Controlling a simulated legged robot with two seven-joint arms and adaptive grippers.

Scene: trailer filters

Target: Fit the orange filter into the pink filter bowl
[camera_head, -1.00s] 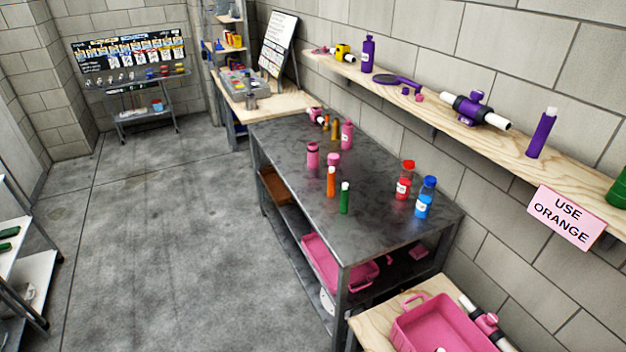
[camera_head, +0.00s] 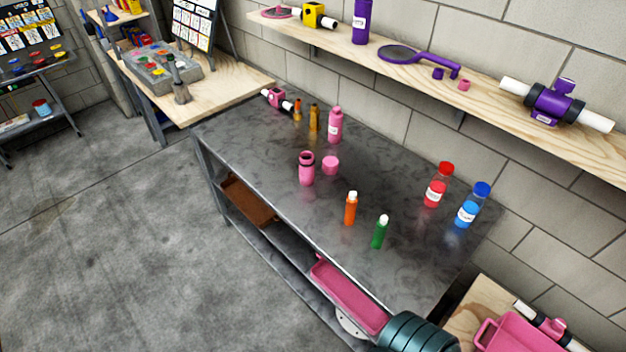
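The orange filter (camera_head: 351,209), a small orange cylinder with a white top, stands upright on the dark metal table (camera_head: 270,205). The likely pink filter bowl (camera_head: 307,169) is an open-looking pink cup standing upright to its left and a little farther back. A short pink cap-like piece (camera_head: 330,165) sits beside the bowl, apart from the filter. A dark teal ribbed part, which seems to be one of my arms, shows at the bottom edge. Neither gripper's fingers are in view.
A green filter (camera_head: 380,232) stands right of the orange one. Red (camera_head: 438,186) and blue (camera_head: 473,205) bottles stand at the table's right. A pink bottle (camera_head: 335,125) and amber pieces stand behind. A wooden shelf (camera_head: 480,82) runs along the wall. The table's front is mostly clear.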

